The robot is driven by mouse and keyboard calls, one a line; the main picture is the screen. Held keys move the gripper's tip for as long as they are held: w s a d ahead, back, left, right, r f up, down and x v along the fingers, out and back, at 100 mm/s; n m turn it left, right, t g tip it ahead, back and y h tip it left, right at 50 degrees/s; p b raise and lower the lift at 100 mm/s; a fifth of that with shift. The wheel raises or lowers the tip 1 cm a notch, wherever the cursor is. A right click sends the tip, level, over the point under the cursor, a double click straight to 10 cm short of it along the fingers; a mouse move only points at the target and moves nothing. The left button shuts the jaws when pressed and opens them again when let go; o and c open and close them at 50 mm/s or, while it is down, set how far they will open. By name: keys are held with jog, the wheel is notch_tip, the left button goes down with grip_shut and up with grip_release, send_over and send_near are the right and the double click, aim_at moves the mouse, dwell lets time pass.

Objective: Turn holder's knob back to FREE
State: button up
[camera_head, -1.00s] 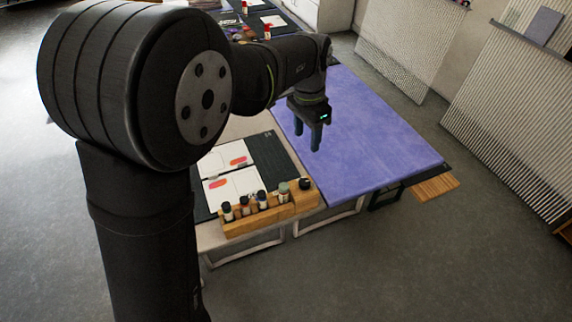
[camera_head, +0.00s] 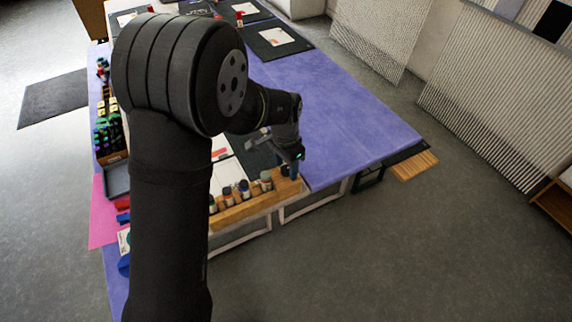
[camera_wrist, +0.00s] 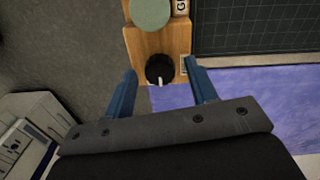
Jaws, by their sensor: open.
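The wooden holder (camera_head: 240,212) stands at the front edge of the work table, with several capped bottles in a row. Its black round knob (camera_wrist: 159,69) shows in the wrist view on the bare end of the wood, with a white pointer mark toward the bottom of the picture, slightly right. My gripper (camera_wrist: 161,72) is open, its two blue fingers on either side of the knob with gaps visible on both sides. In the head view my gripper (camera_head: 293,170) is over the holder's right end and hides the knob. The knob's lettering is not readable.
A grey-green bottle cap (camera_wrist: 151,12) sits close beyond the knob. A dark gridded mat (camera_wrist: 255,27) and purple cloth (camera_wrist: 260,95) lie to the right. In the head view, a purple table surface (camera_head: 345,110) stretches behind the holder; grey floor lies in front.

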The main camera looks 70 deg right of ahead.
jog(key=c, duration=1)
jog(key=shift+o, duration=0.2)
jog(key=shift+n, duration=0.4)
jog(key=n, duration=0.8)
jog(key=shift+n, duration=0.3)
jog(key=n, duration=0.4)
jog(key=shift+n+h, duration=0.3)
jog(key=shift+n, duration=1.9)
